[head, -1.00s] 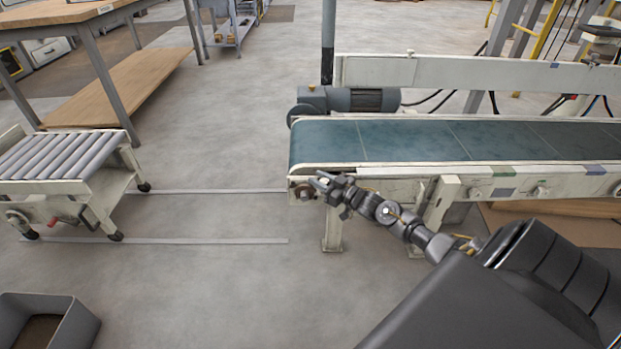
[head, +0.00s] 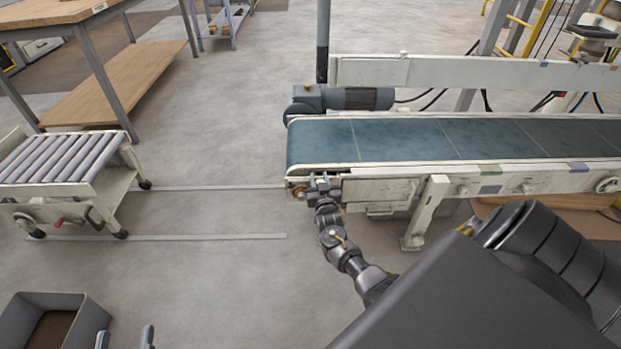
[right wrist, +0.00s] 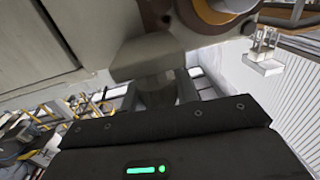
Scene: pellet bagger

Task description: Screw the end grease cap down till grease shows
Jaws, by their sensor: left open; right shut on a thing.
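My right gripper (head: 320,184) is at the near left corner of the conveyor, beside the orange-brown round shaft end (head: 299,193). In the right wrist view its fingers (right wrist: 156,92) are shut on a grey cap (right wrist: 150,60), taken to be the end grease cap, just below the pale bearing housing. The shaft end (right wrist: 215,10) shows above right of it there. The fingers hide the lower part of the cap, and in the head view the gripper covers it. I make out no grease at the cap. My left gripper (head: 125,338) is open and empty at the bottom edge, by a grey bin.
The conveyor (head: 440,139) with its green belt runs off to the right, its motor (head: 352,98) behind. A roller cart (head: 62,165) stands at the left, the grey bin (head: 88,300) at the lower left. Floor between cart and conveyor is clear apart from two floor rails (head: 210,188).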

